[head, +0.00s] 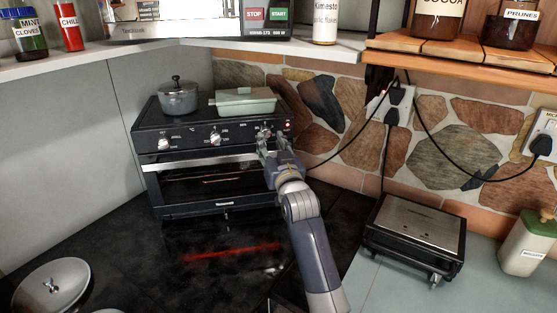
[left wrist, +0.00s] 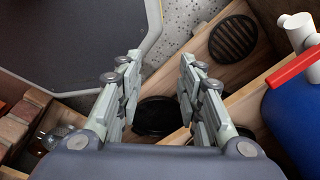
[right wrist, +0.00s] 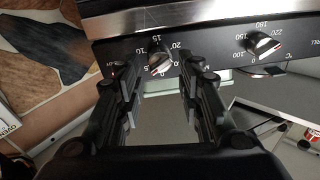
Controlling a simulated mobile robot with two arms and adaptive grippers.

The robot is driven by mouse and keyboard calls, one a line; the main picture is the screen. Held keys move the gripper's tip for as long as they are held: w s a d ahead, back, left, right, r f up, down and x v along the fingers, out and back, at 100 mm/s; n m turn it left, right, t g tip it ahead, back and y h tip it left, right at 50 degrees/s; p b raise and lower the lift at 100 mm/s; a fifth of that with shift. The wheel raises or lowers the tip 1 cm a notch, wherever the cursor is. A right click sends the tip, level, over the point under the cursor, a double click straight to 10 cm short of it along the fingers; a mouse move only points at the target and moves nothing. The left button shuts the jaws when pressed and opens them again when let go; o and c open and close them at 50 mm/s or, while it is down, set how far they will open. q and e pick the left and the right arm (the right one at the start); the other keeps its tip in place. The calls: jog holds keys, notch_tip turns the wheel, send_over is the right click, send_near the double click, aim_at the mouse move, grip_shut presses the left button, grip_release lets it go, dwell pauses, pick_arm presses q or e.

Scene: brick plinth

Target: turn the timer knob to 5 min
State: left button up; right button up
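The black toaster oven (head: 215,175) stands on the dark counter with several knobs along its front. The timer knob (right wrist: 158,60) is silver, at the right end of the panel in the head view, with marks from 0 to 20 around it. Its pale, red-marked edge faces the 0 and 5 side in the right wrist view; I cannot read the exact setting. My right gripper (right wrist: 158,75) is open, with its fingers on either side of the timer knob; contact is unclear. The head view shows it in front of the panel (head: 268,142). My left gripper (left wrist: 157,65) is open and empty, outside the head view.
A grey pot (head: 178,98) and a pale green dish (head: 246,102) stand on the oven. A contact grill (head: 415,238) is to the right, with cables hanging from the wall outlet (head: 392,103). A metal lid (head: 50,288) lies at front left. Dark counter before the oven is clear.

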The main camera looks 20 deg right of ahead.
jog(key=s, duration=0.8)
jog(key=shift+s+a+f, duration=0.25)
jog(key=shift+f, duration=0.2)
